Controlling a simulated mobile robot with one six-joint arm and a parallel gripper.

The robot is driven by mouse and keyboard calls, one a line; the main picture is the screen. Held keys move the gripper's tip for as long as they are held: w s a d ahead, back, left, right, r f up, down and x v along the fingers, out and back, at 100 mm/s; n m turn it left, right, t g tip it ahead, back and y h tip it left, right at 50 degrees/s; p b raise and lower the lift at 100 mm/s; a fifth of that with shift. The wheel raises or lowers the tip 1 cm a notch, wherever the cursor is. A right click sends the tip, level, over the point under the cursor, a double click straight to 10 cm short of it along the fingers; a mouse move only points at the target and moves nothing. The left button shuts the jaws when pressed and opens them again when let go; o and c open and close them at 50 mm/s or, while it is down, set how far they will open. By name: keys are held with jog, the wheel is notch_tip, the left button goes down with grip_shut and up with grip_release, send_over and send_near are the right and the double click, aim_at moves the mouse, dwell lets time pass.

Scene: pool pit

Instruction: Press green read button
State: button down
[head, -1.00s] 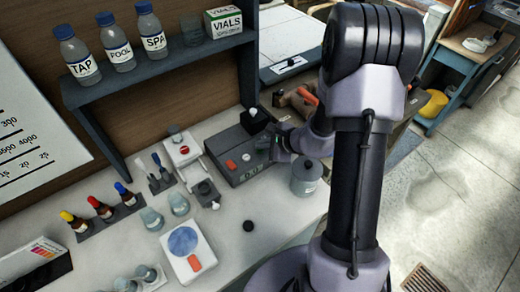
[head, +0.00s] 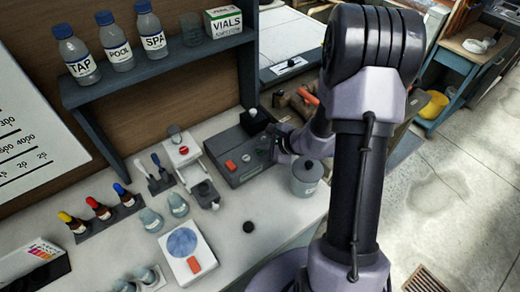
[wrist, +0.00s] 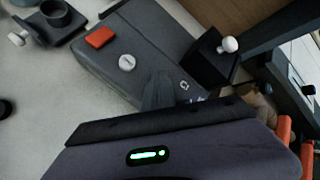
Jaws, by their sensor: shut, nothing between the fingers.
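The dark grey meter box (head: 222,153) lies on the bench, with a red button (head: 231,165) and a round white button (head: 246,157) on top. In the wrist view the red button (wrist: 99,37) and white button (wrist: 127,63) stand clear of my gripper. My gripper (wrist: 160,88) is shut and empty, its fingertips over the box just beyond the white button. In the head view my gripper (head: 272,150) is at the box's right end. I cannot make out the green read button clearly; the fingers cover that part. Contact cannot be told.
A lidded grey jar (head: 306,178) stands close to my arm on the right. A black block with a white knob (wrist: 212,60) is beside the box.

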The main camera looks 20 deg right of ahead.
aim_at(263, 152)
jog(key=shift+r+p, duration=0.35)
jog(key=shift+r, duration=0.45)
jog(key=shift+r+p, duration=1.7)
jog(key=shift+r, duration=0.85)
